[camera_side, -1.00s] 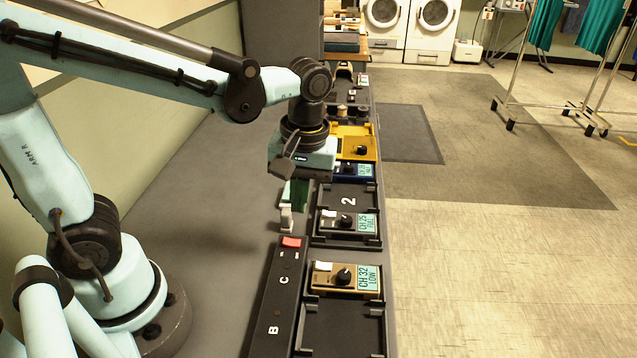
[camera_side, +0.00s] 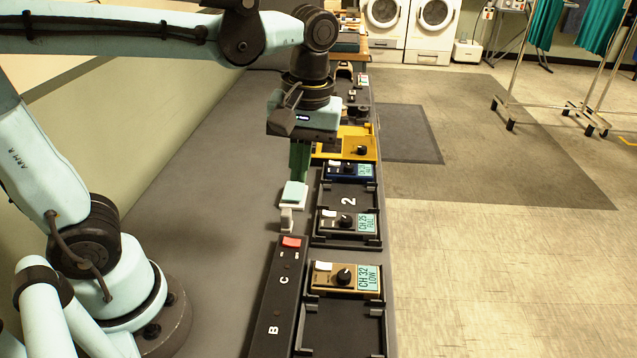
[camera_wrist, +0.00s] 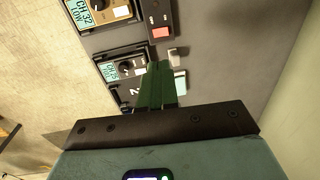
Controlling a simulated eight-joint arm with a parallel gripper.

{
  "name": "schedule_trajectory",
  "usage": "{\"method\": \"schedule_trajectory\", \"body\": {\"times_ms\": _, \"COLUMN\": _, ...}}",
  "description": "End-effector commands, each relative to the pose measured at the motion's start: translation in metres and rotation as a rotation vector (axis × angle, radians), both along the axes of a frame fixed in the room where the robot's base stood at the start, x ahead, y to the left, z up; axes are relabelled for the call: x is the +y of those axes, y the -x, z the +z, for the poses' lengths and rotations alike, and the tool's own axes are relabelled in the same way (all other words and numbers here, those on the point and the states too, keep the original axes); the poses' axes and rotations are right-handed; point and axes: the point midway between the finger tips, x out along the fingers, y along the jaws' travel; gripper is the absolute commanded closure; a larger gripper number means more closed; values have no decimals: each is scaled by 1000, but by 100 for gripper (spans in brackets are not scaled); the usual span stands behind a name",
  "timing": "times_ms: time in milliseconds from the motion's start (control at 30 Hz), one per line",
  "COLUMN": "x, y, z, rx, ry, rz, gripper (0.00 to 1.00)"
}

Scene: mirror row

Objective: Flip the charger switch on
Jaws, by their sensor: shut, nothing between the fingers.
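The charger is a long black strip (camera_side: 276,296) marked B and C, running along the bench in the side view. A red switch (camera_side: 291,242) sits at its far end and also shows in the wrist view (camera_wrist: 160,33). I cannot tell which way the switch is set. My gripper (camera_side: 297,180) has green fingers, shut and empty, pointing down above the bench beyond the switch. They also show in the wrist view (camera_wrist: 160,66), apart from the switch. A small pale plug-like piece (camera_side: 286,220) stands just past the strip's end, with a teal-topped white block (camera_side: 293,195) behind it.
Right of the strip, black trays hold a tan unit (camera_side: 325,280) reading CH 32 LOW, a dark unit (camera_side: 330,222) reading CH 25 FULL and a blue unit (camera_side: 345,171). A yellow tray (camera_side: 362,140) lies farther back. The bench (camera_side: 215,230) left of the strip is clear.

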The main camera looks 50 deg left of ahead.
Motion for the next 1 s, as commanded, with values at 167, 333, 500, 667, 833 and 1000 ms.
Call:
{"method": "schedule_trajectory", "body": {"times_ms": 167, "x": 6, "y": 7, "z": 1, "rx": 18, "ry": -20, "rz": 2, "gripper": 100}}
{"method": "schedule_trajectory", "body": {"times_ms": 333, "x": 6, "y": 7, "z": 0, "rx": 18, "ry": -20, "rz": 1, "gripper": 100}}
{"method": "schedule_trajectory", "body": {"times_ms": 500, "x": 7, "y": 8, "z": -12, "rx": 18, "ry": -20, "rz": 2, "gripper": 100}}
{"method": "schedule_trajectory", "body": {"times_ms": 667, "x": 9, "y": 10, "z": -33, "rx": 18, "ry": -20, "rz": 1, "gripper": 100}}
{"method": "schedule_trajectory", "body": {"times_ms": 833, "x": 12, "y": 12, "z": -57, "rx": 18, "ry": -20, "rz": 1, "gripper": 100}}
{"method": "schedule_trajectory", "body": {"times_ms": 1000, "x": 14, "y": 14, "z": -80, "rx": 18, "ry": -20, "rz": 1, "gripper": 100}}
